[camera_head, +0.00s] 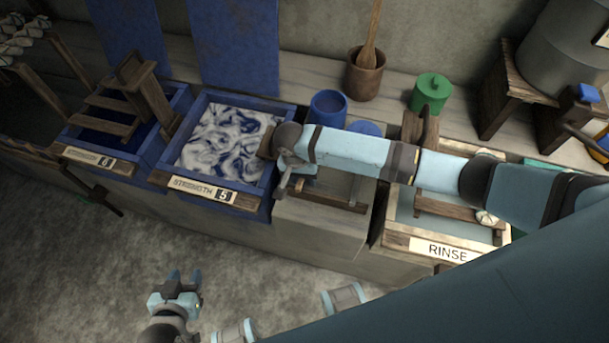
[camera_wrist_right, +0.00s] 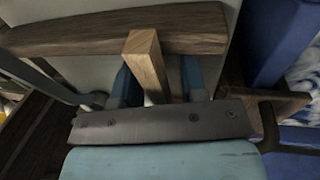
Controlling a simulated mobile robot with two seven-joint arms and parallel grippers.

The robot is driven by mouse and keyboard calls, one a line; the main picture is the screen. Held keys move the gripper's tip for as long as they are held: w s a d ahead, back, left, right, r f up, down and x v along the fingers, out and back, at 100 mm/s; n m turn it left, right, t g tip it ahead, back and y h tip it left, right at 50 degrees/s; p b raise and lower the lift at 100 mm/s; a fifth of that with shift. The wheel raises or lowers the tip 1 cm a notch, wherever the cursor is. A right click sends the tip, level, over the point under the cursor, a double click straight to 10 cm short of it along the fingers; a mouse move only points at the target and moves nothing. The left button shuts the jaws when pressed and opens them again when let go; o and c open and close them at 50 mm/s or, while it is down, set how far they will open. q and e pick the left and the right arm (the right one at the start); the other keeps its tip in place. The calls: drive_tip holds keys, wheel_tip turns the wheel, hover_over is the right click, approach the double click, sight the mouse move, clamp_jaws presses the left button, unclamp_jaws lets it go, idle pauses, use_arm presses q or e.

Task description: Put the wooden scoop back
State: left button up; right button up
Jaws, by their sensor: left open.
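My right gripper (camera_wrist_right: 158,88) has its two blue fingers on either side of a light wooden bar (camera_wrist_right: 148,60), which meets a longer dark wooden crosspiece (camera_wrist_right: 60,38). I cannot tell whether the fingers press on the bar. In the head view the right gripper is mostly hidden by its wrist, low over a grey stand (camera_head: 325,235) with a dark wooden crosspiece (camera_head: 335,199). I cannot tell whether this wood is the scoop. A long wooden handle (camera_head: 371,28) stands in a round wooden pot (camera_head: 362,80) at the back; its lower end is hidden. My left gripper (camera_head: 183,280) is open and empty over the floor.
A blue vat marked STRENGTH 5 (camera_head: 212,190) holds white-and-blue liquid, left of the stand. Another blue vat (camera_head: 97,160) is farther left. A RINSE tub (camera_head: 440,249) is to the right. A blue pot (camera_head: 328,108) and a green lidded pot (camera_head: 431,95) stand behind my arm.

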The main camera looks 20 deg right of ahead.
wheel_tip(320, 180, up, 12)
drive_tip(key=w+a, duration=0.1)
drive_tip(key=a, duration=0.1)
drive_tip(key=s+a+f+n+t+y, duration=0.4)
drive_tip(key=s+a+f+y, duration=0.1)
drive_tip(key=s+a+y, duration=0.15)
drive_tip(key=s+d+f+n+t, duration=0.1)
drive_tip(key=s+d, duration=0.1)
drive_tip(key=s+d+f+n+t, duration=0.1)
drive_tip(key=d+t, duration=0.1)
drive_tip(key=s+d+f+t, duration=0.1)
drive_tip(key=s+d+t, duration=0.1)
drive_tip(key=shift+s+d+f+n+y+p, duration=0.25)
drive_tip(key=shift+s+n+p, duration=0.05)
drive_tip(key=shift+n+p, duration=0.1)
drive_tip(key=s+d+n+t, duration=0.1)
drive_tip(key=s+d, duration=0.1)
drive_tip(key=s+d+n+t+h, duration=0.1)
drive_tip(key=s+d, duration=0.1)
drive_tip(key=s+d+f+t, duration=0.1)
drive_tip(key=s+d, duration=0.1)
drive_tip(key=d, duration=0.1)
drive_tip(key=shift+s+f+n+h, duration=0.1)
drive_tip(key=shift+n+h, duration=0.2)
drive_tip(key=shift+n, duration=0.1)
wheel_tip(320, 180, up, 8)
drive_tip(key=p, duration=0.8)
drive_tip(key=shift+d+p, duration=0.2)
drive_tip(key=shift+p, duration=0.15)
